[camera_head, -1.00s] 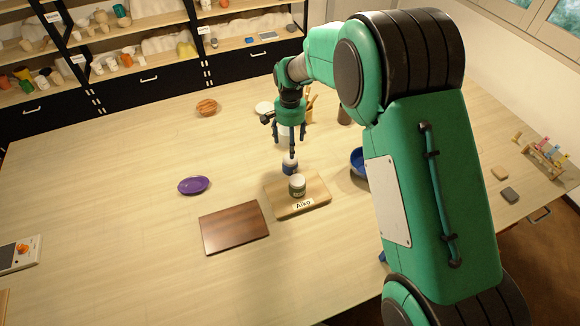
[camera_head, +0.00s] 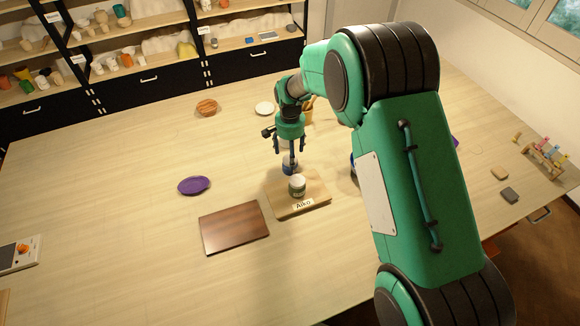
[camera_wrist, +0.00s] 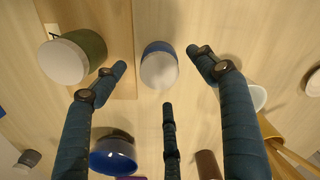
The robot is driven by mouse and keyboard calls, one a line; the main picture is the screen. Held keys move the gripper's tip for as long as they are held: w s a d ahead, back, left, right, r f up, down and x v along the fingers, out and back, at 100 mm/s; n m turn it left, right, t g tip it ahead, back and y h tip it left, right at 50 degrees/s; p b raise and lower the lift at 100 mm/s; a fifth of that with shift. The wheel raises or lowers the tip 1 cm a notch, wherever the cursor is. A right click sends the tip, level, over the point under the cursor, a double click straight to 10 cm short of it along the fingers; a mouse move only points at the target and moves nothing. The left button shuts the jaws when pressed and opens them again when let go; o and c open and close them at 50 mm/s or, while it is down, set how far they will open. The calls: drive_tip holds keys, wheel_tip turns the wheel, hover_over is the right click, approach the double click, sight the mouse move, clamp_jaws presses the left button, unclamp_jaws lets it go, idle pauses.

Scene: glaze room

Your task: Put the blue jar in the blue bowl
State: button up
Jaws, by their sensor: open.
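The blue jar (camera_head: 289,168), with a pale lid, stands on the table just behind the wooden board. My gripper (camera_head: 289,158) is open above it, pointing down. In the wrist view the jar (camera_wrist: 158,67) lies between the spread fingers of my gripper (camera_wrist: 161,72), and no finger visibly grips it. The blue bowl (camera_wrist: 113,155) shows at the bottom of the wrist view. In the head view only a sliver of it shows, right of the jar, and my arm hides the rest.
A dark green jar (camera_head: 297,184) with a pale lid stands on the board labelled Aiko (camera_head: 318,197), close to the blue jar. A dark brown board (camera_head: 234,228) and a purple plate (camera_head: 194,185) lie to the left. A tool holder (camera_head: 308,114) stands behind my gripper. The left table is mostly clear.

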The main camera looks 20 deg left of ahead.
drive_tip(key=shift+f, duration=1.9)
drive_tip(key=c, duration=1.6)
drive_tip(key=shift+r, duration=0.1)
drive_tip(key=shift+r, duration=5)
